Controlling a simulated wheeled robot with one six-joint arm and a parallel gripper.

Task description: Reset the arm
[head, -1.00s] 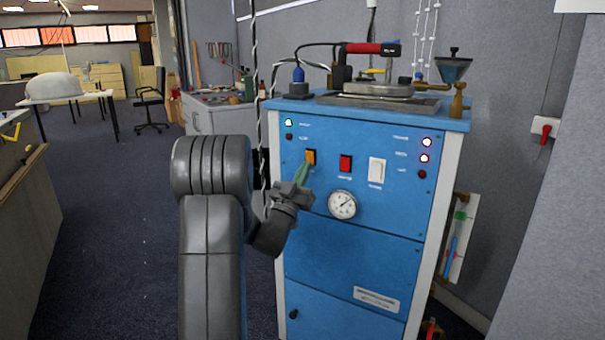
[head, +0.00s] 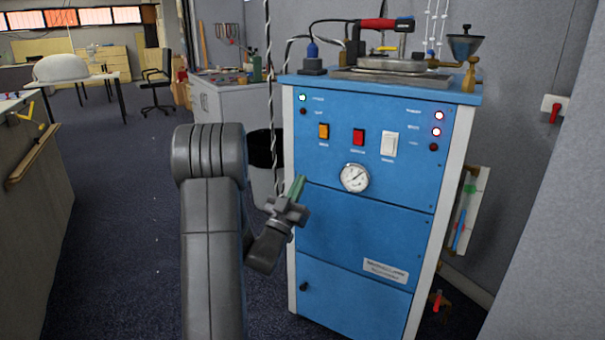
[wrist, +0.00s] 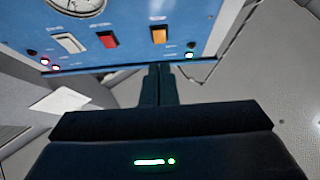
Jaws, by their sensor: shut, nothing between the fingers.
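My gripper (head: 298,188) is shut and empty, with its green-grey fingertips pointing up in front of the blue cabinet (head: 345,225), low and left of the round gauge (head: 354,178). In the wrist view my gripper (wrist: 160,70) shows its fingers together, below the cabinet's panel, which appears upside down. The panel carries an orange switch (head: 323,131), a red switch (head: 359,137) and a white switch (head: 389,144). The orange switch also shows in the wrist view (wrist: 158,35), apart from the fingertips.
Equipment with a red handle (head: 385,24) and a funnel (head: 466,45) stands on the cabinet top. A grey bin (head: 263,170) stands left of the cabinet. A bench (head: 35,170) stands at far left, with open carpet (head: 120,210) between it and my arm.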

